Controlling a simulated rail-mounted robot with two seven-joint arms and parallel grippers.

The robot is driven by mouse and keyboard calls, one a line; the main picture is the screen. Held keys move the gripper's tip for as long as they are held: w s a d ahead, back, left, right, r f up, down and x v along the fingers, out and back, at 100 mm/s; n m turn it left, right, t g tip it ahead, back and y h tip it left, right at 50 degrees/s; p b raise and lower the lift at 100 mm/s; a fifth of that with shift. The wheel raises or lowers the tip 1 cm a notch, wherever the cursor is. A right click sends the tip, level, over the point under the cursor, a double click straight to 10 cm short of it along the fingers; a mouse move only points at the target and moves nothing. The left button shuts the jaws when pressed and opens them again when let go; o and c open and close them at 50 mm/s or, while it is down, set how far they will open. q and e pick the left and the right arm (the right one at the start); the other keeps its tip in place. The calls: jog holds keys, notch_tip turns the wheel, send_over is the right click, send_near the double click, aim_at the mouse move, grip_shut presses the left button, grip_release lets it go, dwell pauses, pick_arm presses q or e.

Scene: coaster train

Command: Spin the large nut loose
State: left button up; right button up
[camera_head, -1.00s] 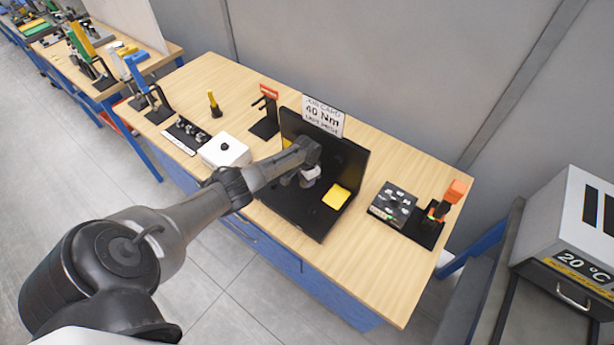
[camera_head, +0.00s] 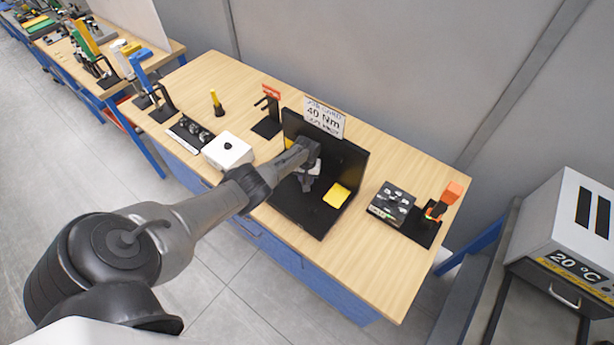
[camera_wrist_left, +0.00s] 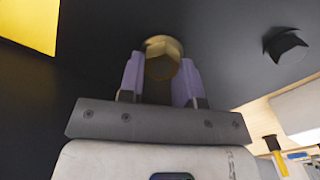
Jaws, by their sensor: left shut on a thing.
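A large brass-coloured hex nut (camera_wrist_left: 163,60) sits on the black panel in the left wrist view. My left gripper (camera_wrist_left: 160,78) is shut on it, with one pale finger on each side. In the head view my left gripper (camera_head: 309,178) is at the black stand (camera_head: 341,160), and my arm hides the nut there. A black hex piece (camera_wrist_left: 286,46) is on the same panel, to the right of the nut in the wrist view. My right gripper is not in view.
A 40 Nm card (camera_head: 324,117) stands on top of the black stand. A yellow pad (camera_head: 337,195) lies on its base. A white box (camera_head: 227,150) is to its left. A black tray of parts (camera_head: 391,204) and an orange-headed tool (camera_head: 448,193) are to its right. The front right tabletop is clear.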

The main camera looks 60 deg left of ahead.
pick_arm(q)
jog(key=shift+s+f+n, duration=0.1)
jog(key=shift+f+n, duration=0.05)
jog(key=shift+n, duration=0.25)
jog(key=o, duration=0.9)
jog(key=shift+r+p, duration=0.3)
jog(key=shift+r, duration=0.1)
notch_tip(320, 180, up, 6)
jog(key=p, duration=0.3)
jog(key=shift+a+f, duration=0.1)
jog(key=shift+f, duration=0.1)
jog(key=shift+r+p, duration=0.65)
jog(key=shift+r, duration=3.15)
